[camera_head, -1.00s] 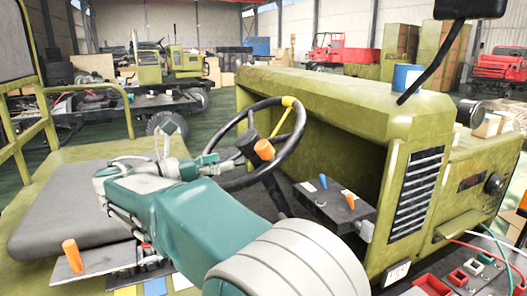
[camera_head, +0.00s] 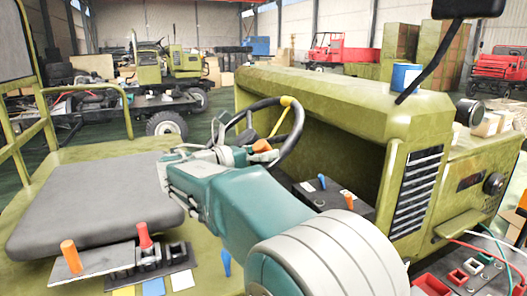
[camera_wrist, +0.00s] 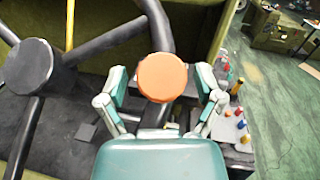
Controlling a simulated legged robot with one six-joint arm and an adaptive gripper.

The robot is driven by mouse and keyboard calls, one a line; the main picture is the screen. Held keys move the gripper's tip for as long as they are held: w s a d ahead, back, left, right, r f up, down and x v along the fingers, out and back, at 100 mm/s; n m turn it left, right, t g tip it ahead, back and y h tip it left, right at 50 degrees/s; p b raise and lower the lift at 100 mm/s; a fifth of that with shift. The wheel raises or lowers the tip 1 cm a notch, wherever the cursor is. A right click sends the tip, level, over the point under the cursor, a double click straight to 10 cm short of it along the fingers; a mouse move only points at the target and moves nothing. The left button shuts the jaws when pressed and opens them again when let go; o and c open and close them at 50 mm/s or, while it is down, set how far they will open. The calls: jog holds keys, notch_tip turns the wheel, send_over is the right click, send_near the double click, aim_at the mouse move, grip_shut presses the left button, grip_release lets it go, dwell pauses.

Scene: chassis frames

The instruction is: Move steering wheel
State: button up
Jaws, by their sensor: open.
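The black steering wheel (camera_head: 297,132) stands tilted in front of the green hood, with a yellow piece on its far rim. An orange knob (camera_head: 263,146) sits on the wheel. In the wrist view the knob (camera_wrist: 162,77) is centred ahead of my gripper, with the dark hub (camera_wrist: 28,67) to its left. My gripper (camera_wrist: 160,84) is open, one finger on each side of the knob. Gaps show between fingers and knob, so it is not gripped. In the head view my teal arm hides the wheel's near lower part.
A grey seat (camera_head: 95,205) lies left of my arm. Levers with orange (camera_head: 69,250) and red (camera_head: 144,236) knobs stand at its front edge. A dark control box (camera_head: 325,195) sits right of the wheel, below the hood (camera_head: 340,100). A mirror arm (camera_head: 430,70) rises at upper right.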

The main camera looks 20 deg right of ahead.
grip_shut()
jog(key=shift+d+r+n+t, duration=0.3)
jog(key=shift+d+n+t, duration=0.1)
jog(key=shift+t, duration=0.1)
jog(key=d+r+n+t+y, duration=0.1)
jog(key=d+n, duration=0.1)
jog(key=w+d+r+n+t+y, duration=0.1)
jog(key=d+r+n+t, duration=0.1)
jog(key=w+d+r+n+t+y, duration=0.1)
jog(key=d+n+t, duration=0.1)
jog(key=n, duration=0.1)
jog(key=shift+w+d+r+y, duration=0.15)
jog(key=shift+d+r+y, duration=0.05)
jog(key=shift+y, duration=0.2)
jog(key=shift+w+d+r+n+t+y, duration=0.25)
jog(key=shift+w+d+n+t+y, duration=0.2)
jog(key=shift+n, duration=0.2)
jog(key=shift+w+d+r+n+t+y, duration=0.25)
jog(key=shift+w+d+n+t+y, duration=0.15)
jog(key=shift+n+y, duration=0.2)
